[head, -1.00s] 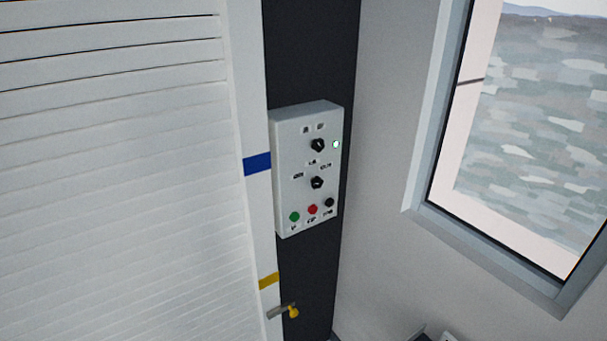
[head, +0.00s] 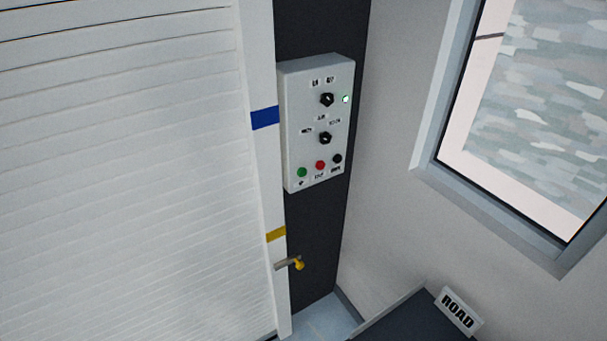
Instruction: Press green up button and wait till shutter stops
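The green up button (head: 302,172) is at the lower left of a white control box (head: 302,118) on a dark wall strip. A red button (head: 320,165) and a black button (head: 337,158) sit to its right. Neither of my grippers is in view.
A handle with a yellow end (head: 298,264) sticks out below the box. Blue (head: 265,118) and yellow (head: 276,234) bands mark the shutter's white frame. A window (head: 530,110) is at right. A dark surface with a ROAD sign (head: 458,311) is at lower right.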

